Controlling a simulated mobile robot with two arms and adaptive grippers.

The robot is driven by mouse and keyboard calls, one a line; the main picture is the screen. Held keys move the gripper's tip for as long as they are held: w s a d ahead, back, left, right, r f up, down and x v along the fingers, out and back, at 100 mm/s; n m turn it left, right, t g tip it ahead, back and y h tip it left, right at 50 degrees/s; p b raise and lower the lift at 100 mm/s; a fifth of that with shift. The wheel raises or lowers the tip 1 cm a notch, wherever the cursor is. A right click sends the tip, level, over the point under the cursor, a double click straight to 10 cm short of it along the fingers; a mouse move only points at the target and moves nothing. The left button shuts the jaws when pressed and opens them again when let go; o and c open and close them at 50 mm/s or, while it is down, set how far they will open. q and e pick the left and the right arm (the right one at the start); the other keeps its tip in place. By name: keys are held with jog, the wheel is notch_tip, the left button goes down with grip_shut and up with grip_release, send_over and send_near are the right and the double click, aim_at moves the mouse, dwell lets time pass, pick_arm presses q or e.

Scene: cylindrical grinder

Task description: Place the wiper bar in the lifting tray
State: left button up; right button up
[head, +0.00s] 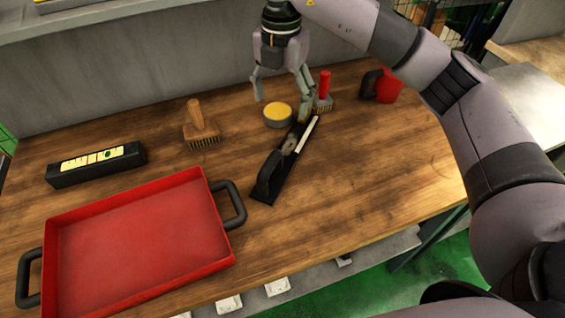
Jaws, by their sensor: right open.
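The wiper bar (268,178) appears to be the long black piece with a raised handle and a pale strip along its far end. It lies flat and slanted on the wooden bench, right of the tray. The lifting tray (219,225) is red and shallow, with a black handle at each end, and sits empty at the front left. My right gripper (281,106) is open, pointing down over the far end of the wiper bar. One fingertip shows close to that end; I cannot tell whether they touch. My left gripper is not in view.
A round yellow-topped tin (278,114) and a red-handled brush (324,91) stand close to my right gripper. A wooden-handled brush (201,127), a black box with a labelled top (96,164) and a red mug (385,88) are also on the bench. The bench's right front is clear.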

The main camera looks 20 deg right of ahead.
aim_at(282, 157)
notch_tip(282, 157, down, 12)
jog(key=shift+f+p, duration=0.25)
jog(key=shift+p, duration=0.8)
notch_tip(282, 157, down, 5)
jog(key=shift+s+f+p, duration=0.1)
jog(key=shift+f+p, duration=0.1)
jog(key=shift+p, duration=0.65)
jog(key=shift+f, duration=0.25)
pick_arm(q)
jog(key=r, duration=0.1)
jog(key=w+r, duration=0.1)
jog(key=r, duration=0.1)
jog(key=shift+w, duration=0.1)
pick_arm(e)
jog(key=shift+c, duration=0.3)
jog(key=shift+r, duration=0.1)
grip_shut()
